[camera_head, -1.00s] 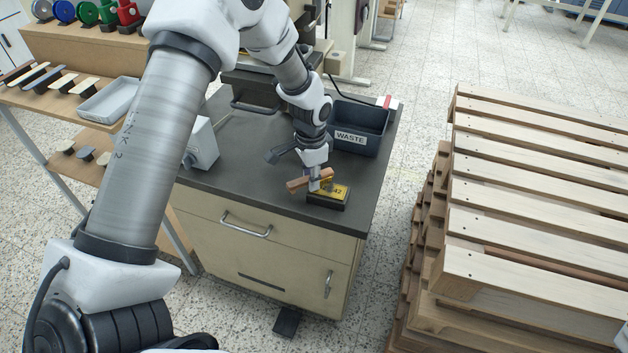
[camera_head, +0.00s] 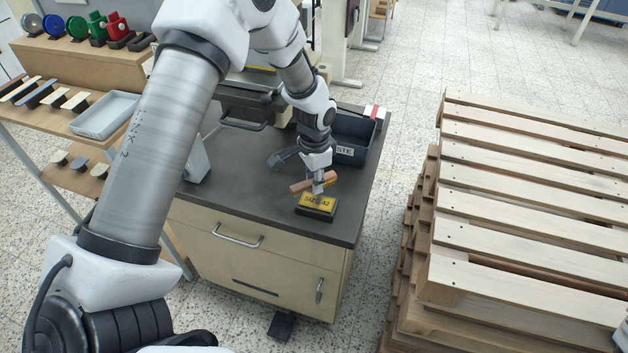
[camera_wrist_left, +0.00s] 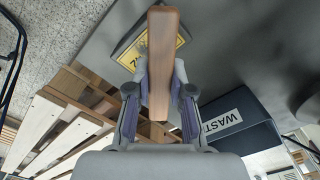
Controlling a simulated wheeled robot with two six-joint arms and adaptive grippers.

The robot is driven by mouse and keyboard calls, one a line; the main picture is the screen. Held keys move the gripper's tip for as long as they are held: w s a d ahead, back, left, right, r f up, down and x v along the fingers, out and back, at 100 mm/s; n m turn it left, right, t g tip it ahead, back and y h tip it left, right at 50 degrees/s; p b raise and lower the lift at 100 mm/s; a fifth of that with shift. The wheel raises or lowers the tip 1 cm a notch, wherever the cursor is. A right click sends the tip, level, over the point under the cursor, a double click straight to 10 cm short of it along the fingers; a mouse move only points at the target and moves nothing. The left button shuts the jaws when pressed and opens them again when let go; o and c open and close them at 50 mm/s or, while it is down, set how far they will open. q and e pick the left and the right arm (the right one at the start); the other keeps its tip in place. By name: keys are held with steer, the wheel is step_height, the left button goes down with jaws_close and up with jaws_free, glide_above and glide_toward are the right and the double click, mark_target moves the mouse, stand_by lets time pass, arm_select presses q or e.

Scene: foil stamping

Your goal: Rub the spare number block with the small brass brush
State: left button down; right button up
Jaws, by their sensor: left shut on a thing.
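The number block (camera_head: 318,207) sits on the dark bench top near its front edge, with a yellow face bearing dark characters on a dark base. My left gripper (camera_head: 318,184) is shut on the wooden handle of the small brush (camera_head: 301,186), just above and behind the block. In the left wrist view the brush handle (camera_wrist_left: 162,60) lies between the fingers of the left gripper (camera_wrist_left: 160,95) and covers part of the block (camera_wrist_left: 133,47). The bristles are hidden there, and I cannot tell whether they touch the block. My right gripper is not in view.
A dark bin labelled WASTE (camera_head: 352,152) stands behind the gripper, close to its right side. A stack of wooden pallets (camera_head: 520,200) stands right of the bench. Shelves at left hold a grey tray (camera_head: 103,115). The bench's front left is clear.

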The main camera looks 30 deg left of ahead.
arm_select(q)
step_height(320, 180, up, 3)
steer(key=shift+w+d+f+p, duration=0.1)
steer(key=shift+p, duration=0.95)
steer(key=shift+r+p, duration=0.75)
steer(key=shift+r, duration=0.15)
steer(key=shift+f, duration=0.1)
